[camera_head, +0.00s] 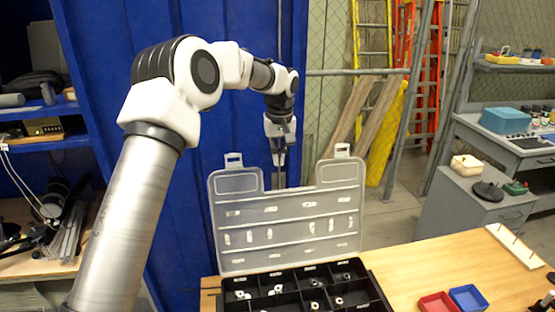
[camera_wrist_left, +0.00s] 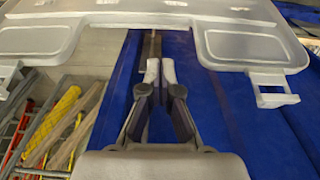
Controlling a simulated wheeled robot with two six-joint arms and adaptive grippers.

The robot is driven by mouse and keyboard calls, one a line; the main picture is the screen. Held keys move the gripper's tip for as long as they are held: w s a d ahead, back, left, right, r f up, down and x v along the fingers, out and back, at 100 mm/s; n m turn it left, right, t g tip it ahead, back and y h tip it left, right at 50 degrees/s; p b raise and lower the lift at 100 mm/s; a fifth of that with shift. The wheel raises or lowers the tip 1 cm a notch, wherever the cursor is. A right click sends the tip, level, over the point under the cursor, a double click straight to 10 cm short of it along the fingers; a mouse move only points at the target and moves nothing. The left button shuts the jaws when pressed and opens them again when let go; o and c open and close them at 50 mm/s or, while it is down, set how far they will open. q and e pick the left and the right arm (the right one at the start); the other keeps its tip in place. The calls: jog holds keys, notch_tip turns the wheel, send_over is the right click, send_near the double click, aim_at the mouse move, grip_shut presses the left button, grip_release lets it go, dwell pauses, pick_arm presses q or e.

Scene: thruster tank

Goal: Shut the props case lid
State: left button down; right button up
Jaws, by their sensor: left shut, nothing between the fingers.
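The props case stands on the wooden table with its clear lid (camera_head: 290,220) raised upright and tilted slightly back. Its black base (camera_head: 262,283) has several compartments holding small white parts. The lid has two latch tabs on its top edge and a notch between them. My left gripper (camera_head: 278,160) is shut and empty, pointing down behind the lid at the notch. In the left wrist view the left gripper (camera_wrist_left: 157,68) shows below the lid's edge, and the lid (camera_wrist_left: 250,48) spans the top with its latch tabs. I cannot tell whether they touch. My right gripper is not in view.
A red tray (camera_head: 437,302) and a blue tray (camera_head: 468,297) sit on the wooden table (camera_head: 410,270) right of the case. A pegged wooden board (camera_head: 515,246) lies at the far right. A blue panel (camera_head: 185,200) stands close behind the case.

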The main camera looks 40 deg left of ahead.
pick_arm(q)
jog(key=f+p, duration=0.1)
jog(key=f, duration=0.2)
jog(key=f+p, duration=0.1)
jog(key=f, duration=0.2)
jog(key=w+f+p, duration=0.1)
jog(key=f, duration=0.2)
jog(key=shift+a+f, duration=0.15)
jog(key=shift+f, duration=0.1)
